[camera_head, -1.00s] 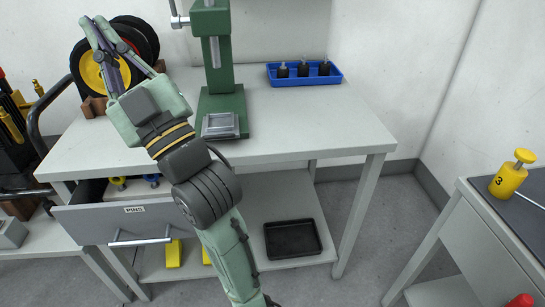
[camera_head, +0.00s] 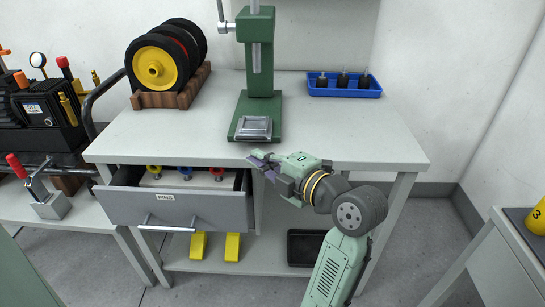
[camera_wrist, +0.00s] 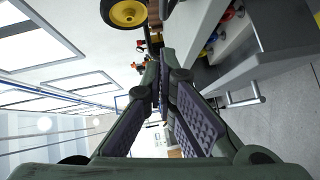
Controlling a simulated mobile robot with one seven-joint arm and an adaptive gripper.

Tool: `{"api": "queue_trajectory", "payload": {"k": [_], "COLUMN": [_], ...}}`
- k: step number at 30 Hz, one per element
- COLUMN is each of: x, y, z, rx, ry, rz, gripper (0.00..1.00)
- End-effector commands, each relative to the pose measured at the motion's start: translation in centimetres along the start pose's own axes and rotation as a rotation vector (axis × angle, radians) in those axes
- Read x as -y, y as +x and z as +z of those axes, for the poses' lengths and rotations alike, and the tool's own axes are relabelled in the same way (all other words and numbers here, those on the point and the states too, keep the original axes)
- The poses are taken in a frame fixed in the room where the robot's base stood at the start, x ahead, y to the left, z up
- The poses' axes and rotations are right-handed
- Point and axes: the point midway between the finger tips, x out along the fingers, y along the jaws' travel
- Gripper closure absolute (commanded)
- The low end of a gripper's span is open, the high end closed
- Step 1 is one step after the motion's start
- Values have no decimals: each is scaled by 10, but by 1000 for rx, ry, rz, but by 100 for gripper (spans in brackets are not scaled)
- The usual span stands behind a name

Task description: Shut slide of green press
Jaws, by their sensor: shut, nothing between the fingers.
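The green press (camera_head: 258,60) stands on the grey-white table, with its upright column at the back and its base towards the front edge. Its slide appears to be the square metallic tray (camera_head: 254,128) at the front of the green base; how far it is drawn out is hard to tell. My gripper (camera_head: 254,160) is shut and empty, just in front of the table edge and below the slide, apart from it. In the wrist view its two padded fingers (camera_wrist: 160,103) show, but neither the press nor its slide does.
The open PINS drawer (camera_head: 166,205) juts out below the tabletop on the left, beside my gripper; it also shows in the wrist view (camera_wrist: 262,60). A wheel rack (camera_head: 172,98) stands left of the press, a blue tray (camera_head: 345,92) right. The tabletop's right front is clear.

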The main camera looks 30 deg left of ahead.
Motion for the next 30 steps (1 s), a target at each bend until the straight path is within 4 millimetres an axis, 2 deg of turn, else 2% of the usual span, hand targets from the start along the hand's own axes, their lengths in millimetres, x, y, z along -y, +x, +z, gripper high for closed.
{"api": "queue_trajectory", "payload": {"k": [1,6,10,15,30], "x": [-3,-2,-2,-2,0], "y": [12,47,60,69,76], "z": [-2,-2,15,26,34], "rx": [-6,-5,0,0,1], "ry": [4,2,4,2,1], "rz": [-4,-2,-2,0,3], "gripper": [100,100,100,100,100]}}
